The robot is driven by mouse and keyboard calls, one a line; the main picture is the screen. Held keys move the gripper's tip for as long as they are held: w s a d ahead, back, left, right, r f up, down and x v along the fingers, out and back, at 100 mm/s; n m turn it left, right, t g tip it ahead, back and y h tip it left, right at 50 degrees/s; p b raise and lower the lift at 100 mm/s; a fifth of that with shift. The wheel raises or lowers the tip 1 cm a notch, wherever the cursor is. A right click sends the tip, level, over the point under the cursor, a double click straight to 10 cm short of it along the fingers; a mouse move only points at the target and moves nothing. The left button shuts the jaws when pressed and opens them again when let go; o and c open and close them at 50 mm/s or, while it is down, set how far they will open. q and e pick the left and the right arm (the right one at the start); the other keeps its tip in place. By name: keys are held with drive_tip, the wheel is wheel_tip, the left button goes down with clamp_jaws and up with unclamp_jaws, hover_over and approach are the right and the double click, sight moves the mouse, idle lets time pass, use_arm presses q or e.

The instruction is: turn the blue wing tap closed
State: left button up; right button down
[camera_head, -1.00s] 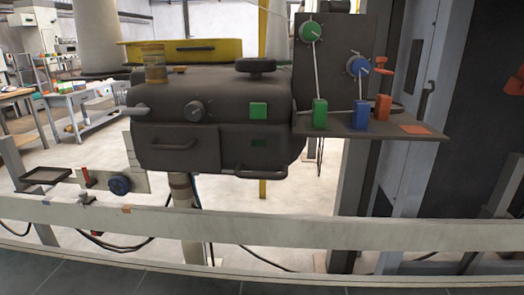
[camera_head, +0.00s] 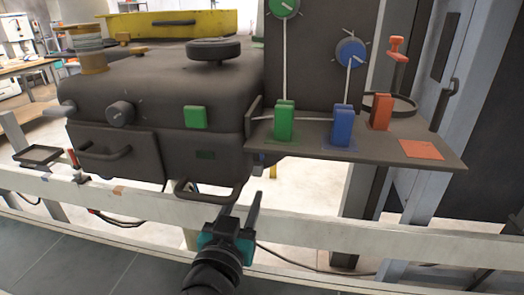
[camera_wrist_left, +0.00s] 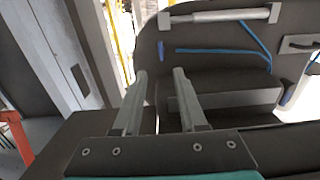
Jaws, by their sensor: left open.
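A blue upright piece (camera_head: 342,122), which looks like the blue wing tap, stands on the dark shelf (camera_head: 375,152). It is between a green one (camera_head: 285,120) and an orange one (camera_head: 381,111). A white line runs from it up to a blue dial (camera_head: 350,52) on the panel. My left gripper (camera_head: 240,208) points up, below and left of the shelf, apart from the blue piece. In the left wrist view its fingers (camera_wrist_left: 160,74) are apart with nothing between them. I cannot make out the tap for sure in that view. My right gripper is not in view.
The dark machine body (camera_head: 165,85) with its front handle (camera_head: 205,194) is left of the shelf, close to my left gripper. A pale rail (camera_head: 330,235) crosses in front. A red-orange valve handle (camera_head: 397,46) stands behind the orange piece. Blue hoses (camera_wrist_left: 215,50) show in the left wrist view.

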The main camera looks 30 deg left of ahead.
use_arm(q)
drive_tip(key=r+b+x, duration=0.1)
drive_tip(key=b+x, duration=0.3)
drive_tip(key=x, duration=1.1)
drive_tip(key=shift+r, duration=0.15)
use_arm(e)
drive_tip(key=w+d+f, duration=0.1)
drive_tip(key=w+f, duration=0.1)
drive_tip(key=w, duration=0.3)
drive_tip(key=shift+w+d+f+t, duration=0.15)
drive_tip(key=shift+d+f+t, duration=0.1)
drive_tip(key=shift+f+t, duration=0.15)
use_arm(q)
drive_tip(key=shift+a, duration=0.1)
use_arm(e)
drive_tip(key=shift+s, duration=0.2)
use_arm(q)
drive_tip(key=shift+c, duration=1.4)
clamp_jaws()
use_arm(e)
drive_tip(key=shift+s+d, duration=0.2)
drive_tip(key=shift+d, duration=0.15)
